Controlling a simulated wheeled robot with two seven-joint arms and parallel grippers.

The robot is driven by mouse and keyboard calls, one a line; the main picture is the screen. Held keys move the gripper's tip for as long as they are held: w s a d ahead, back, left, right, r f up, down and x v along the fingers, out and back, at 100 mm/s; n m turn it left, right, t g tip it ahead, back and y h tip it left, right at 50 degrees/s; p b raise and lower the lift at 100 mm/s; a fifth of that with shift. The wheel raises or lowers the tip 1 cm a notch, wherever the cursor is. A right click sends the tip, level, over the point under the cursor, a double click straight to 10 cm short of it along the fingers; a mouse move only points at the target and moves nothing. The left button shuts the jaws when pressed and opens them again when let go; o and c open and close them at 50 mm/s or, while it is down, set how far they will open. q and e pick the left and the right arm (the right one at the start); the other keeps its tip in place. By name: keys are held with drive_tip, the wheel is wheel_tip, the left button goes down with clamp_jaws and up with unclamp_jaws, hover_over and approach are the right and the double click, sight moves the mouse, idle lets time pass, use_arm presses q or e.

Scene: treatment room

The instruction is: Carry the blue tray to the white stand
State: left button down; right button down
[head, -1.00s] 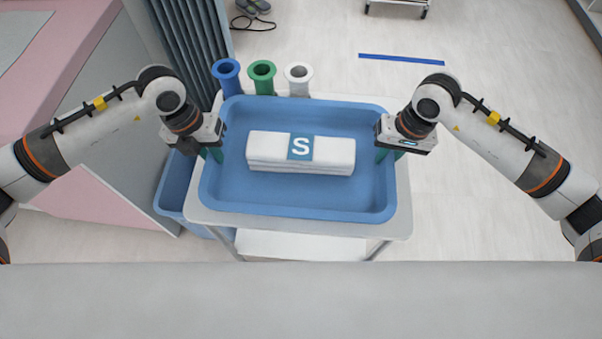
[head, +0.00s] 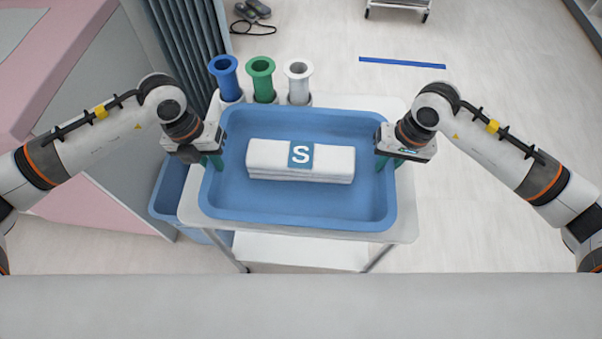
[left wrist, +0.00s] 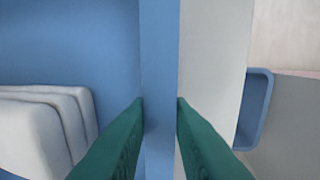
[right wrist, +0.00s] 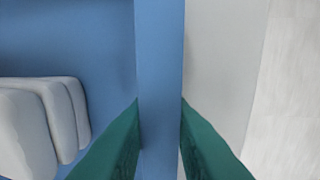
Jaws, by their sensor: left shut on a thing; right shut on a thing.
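The blue tray (head: 300,204) is level over a white stand (head: 405,225) with legs and a lower shelf. I cannot tell whether its underside touches the stand's top. A folded white towel stack (head: 330,163) with a blue "S" label lies in the tray. My left gripper (head: 212,160) is shut on the tray's left wall; the wall shows between its green fingers in the left wrist view (left wrist: 160,120). My right gripper (head: 387,162) is shut on the right wall, likewise in the right wrist view (right wrist: 160,120).
Blue (head: 226,78), green (head: 262,80) and white (head: 298,82) flanged tubes stand upright just behind the tray. A blue bin (head: 168,195) is at the stand's left, near a pink-topped bed (head: 70,60). Floor to the right is clear, with a blue strip (head: 402,62).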

use_arm(q)
drive_tip(key=shift+d+f, duration=0.35)
drive_tip(key=shift+f, duration=0.1)
use_arm(e)
drive_tip(key=shift+a+f, duration=0.35)
drive_tip(key=shift+f, duration=0.15)
use_arm(q)
drive_tip(key=c, duration=1.3)
unclamp_jaws()
drive_tip(key=shift+c, duration=0.2)
use_arm(e)
drive_tip(key=c, duration=1.3)
unclamp_jaws()
drive_tip(key=shift+c, duration=0.2)
use_arm(q)
drive_tip(key=shift+o, duration=0.2)
drive_tip(key=shift+s+a, duration=0.1)
drive_tip(key=shift+a, duration=0.05)
use_arm(e)
drive_tip(key=shift+o, duration=0.2)
drive_tip(key=shift+s+d+r, duration=0.1)
drive_tip(key=shift+d, duration=0.1)
use_arm(q)
drive_tip(key=shift+a+r, duration=0.1)
